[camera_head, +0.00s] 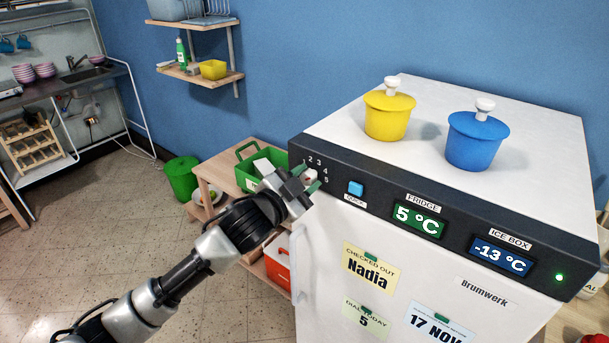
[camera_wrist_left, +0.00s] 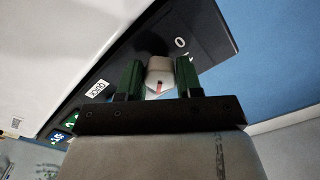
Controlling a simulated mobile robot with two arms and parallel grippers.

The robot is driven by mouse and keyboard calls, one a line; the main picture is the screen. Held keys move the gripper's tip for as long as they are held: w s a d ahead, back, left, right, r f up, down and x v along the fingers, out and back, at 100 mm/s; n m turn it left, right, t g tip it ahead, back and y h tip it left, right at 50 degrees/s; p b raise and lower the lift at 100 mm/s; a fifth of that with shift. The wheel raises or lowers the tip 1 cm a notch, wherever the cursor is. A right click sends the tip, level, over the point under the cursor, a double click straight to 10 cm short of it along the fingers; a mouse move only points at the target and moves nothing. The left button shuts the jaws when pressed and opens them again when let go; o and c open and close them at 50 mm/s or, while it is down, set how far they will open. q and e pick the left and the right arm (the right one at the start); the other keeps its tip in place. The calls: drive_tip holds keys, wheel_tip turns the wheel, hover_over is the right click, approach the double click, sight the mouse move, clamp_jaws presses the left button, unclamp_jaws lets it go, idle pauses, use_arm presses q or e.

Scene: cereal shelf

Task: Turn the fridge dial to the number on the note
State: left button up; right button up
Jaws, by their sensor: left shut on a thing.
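The white fridge dial (camera_head: 310,177) is at the left end of the dark panel (camera_head: 451,216). The numbers 1 to 5 show around its upper and right side. My left gripper (camera_head: 307,179) is shut on the dial. In the left wrist view the dial (camera_wrist_left: 160,72) sits between the green fingers (camera_wrist_left: 158,80), with a red mark on it and a 0 beside it. I cannot tell which number the mark points to. The note (camera_head: 365,319) on the fridge front reads "DIAL TODAY 5". My right gripper is not in view.
A blue button (camera_head: 356,188) and the displays "5 °C" (camera_head: 418,219) and "-13 °C" (camera_head: 500,256) lie right of the dial. Yellow (camera_head: 388,114) and blue (camera_head: 474,142) lidded tubs stand on the fridge. A wooden shelf with a green crate (camera_head: 248,176) stands beside it.

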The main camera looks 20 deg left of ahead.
use_arm(q)
drive_tip(key=m+p, duration=0.2)
drive_tip(key=m, duration=0.3)
drive_tip(key=shift+r+m, duration=0.1)
drive_tip(key=shift+m, duration=0.2)
drive_tip(key=m+p, duration=0.1)
drive_tip(key=m, duration=0.3)
drive_tip(key=shift+m, duration=0.3)
drive_tip(key=shift+p, duration=0.3)
drive_tip(key=o, duration=0.9)
